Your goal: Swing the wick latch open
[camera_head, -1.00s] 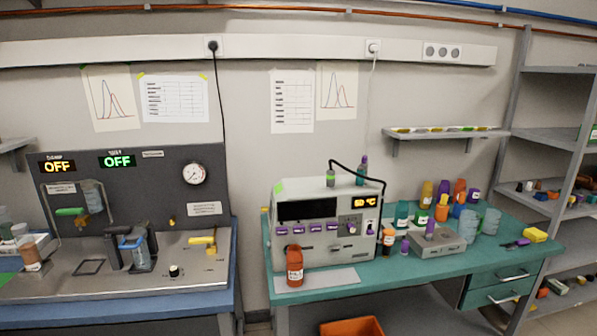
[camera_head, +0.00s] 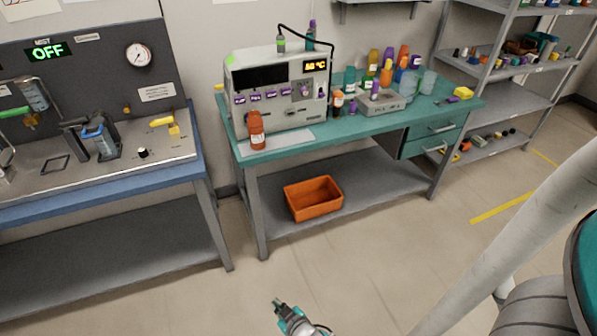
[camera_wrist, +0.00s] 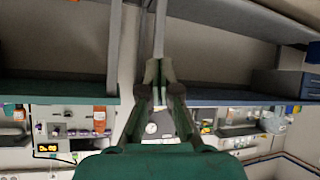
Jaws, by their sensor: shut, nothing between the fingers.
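No part in view can be made out for certain as the wick latch. The grey instrument box (camera_head: 288,108) with purple labels and a temperature display stands on the teal table. On the left bench, a yellow handle (camera_head: 162,121), a blue clamp-like part (camera_head: 97,132) and a green handle (camera_head: 14,112) sit before the dark panel. My gripper (camera_head: 277,303) is at the bottom of the head view, low over the floor, apart from both benches. In the wrist view its fingers (camera_wrist: 159,72) are together and empty. That view is upside down.
An orange bin (camera_head: 313,206) sits on the teal table's lower shelf. An orange bottle (camera_head: 256,130) stands before the instrument box; several bottles crowd to its right. Metal shelves (camera_head: 500,75) stand at the right. The floor (camera_head: 360,270) before the benches is clear.

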